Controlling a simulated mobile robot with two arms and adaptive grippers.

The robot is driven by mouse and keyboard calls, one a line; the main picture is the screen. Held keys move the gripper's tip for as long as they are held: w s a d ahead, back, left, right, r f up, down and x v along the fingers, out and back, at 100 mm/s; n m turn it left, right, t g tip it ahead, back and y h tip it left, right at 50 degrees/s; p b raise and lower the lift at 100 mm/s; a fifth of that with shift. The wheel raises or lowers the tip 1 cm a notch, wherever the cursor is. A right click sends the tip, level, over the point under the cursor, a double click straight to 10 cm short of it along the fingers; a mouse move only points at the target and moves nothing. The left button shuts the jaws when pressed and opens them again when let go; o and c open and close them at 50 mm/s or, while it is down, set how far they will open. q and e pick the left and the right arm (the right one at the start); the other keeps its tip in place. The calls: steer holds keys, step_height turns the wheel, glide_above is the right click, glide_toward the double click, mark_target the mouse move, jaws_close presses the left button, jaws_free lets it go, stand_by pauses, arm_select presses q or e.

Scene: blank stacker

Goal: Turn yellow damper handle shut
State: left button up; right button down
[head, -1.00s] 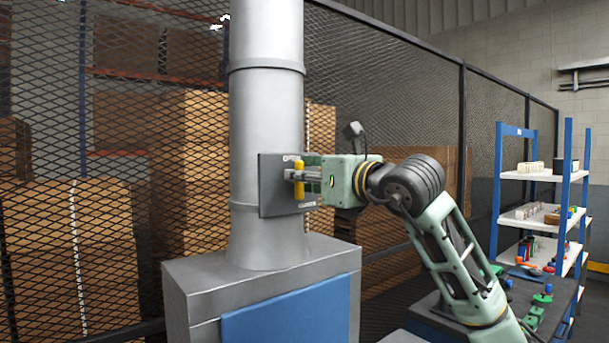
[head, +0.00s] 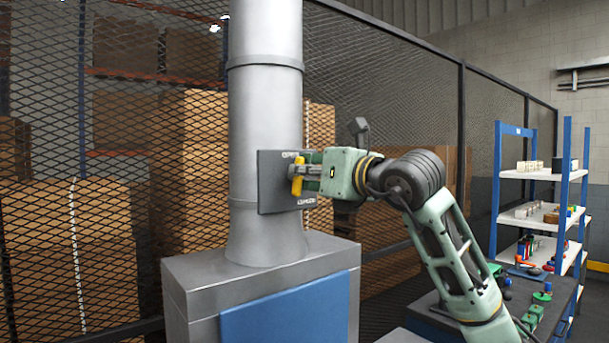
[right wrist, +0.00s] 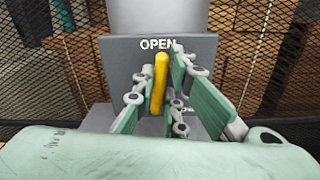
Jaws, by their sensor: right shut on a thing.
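The yellow damper handle (head: 298,176) is on a dark plate (head: 270,190) on the grey duct. In the head view it stands close to upright, slightly tilted. In the right wrist view the handle (right wrist: 159,82) is near upright, leaning slightly, below the word OPEN on the plate (right wrist: 115,60). My right gripper (head: 303,172) is shut on the handle; its fingers (right wrist: 165,98) lie on both sides of it. The fingers cover part of the handle and most of the plate's lower marking. My left gripper is not in view.
The grey duct (head: 265,110) rises from a metal housing (head: 200,280) with a blue front panel (head: 285,315). A mesh fence (head: 400,90) runs behind, with cardboard boxes beyond. A blue shelf rack (head: 525,170) and a dark table with small parts stand at the right.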

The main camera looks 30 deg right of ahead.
steer(key=shift+d+f+m+b, duration=0.2)
steer(key=shift+m+b, duration=0.7)
steer(key=shift+m, duration=1.8)
steer(key=shift+d+f+m+b, duration=0.15)
steer(key=shift+m+b, duration=0.8)
steer(key=shift+m, duration=1.75)
steer(key=shift+d+f+m+b, duration=0.2)
steer(key=shift+m+b, duration=0.7)
steer(key=shift+m, duration=1.8)
steer(key=c, duration=2.1)
jaws_free()
steer(key=o, duration=0.3)
steer(key=shift+w, duration=0.2)
steer(key=shift+s, duration=0.1)
